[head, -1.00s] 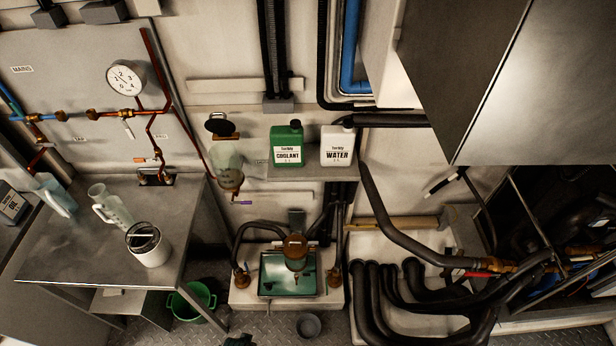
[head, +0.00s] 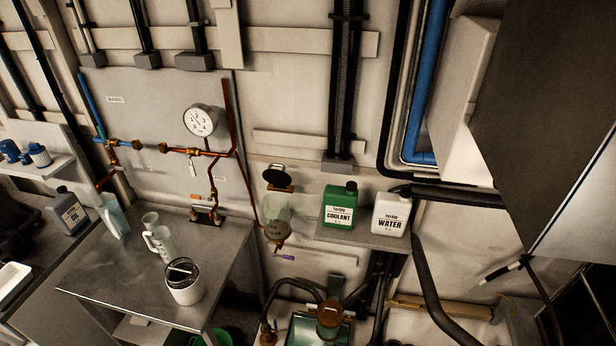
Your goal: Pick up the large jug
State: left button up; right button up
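Several vessels stand on the metal table (head: 130,290) at the left. A translucent bluish jug (head: 113,217) is near its back left edge. A clear jug with a handle (head: 161,244) stands near the middle, with a smaller clear vessel (head: 149,220) partly hidden behind it. I cannot tell for sure which of these is the large jug. A white container with a dark top (head: 184,283) stands in front of them. Neither of my grippers shows clearly in the head view.
A green coolant can (head: 340,207) and a white water can (head: 390,213) stand on a wall shelf. A grey oil can (head: 69,211) is left of the table. A pressure gauge (head: 200,121) and copper pipes are behind it. Thick black hoses run at the right.

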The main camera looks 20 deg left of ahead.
aim_at(109, 209)
jog(key=u, duration=1.95)
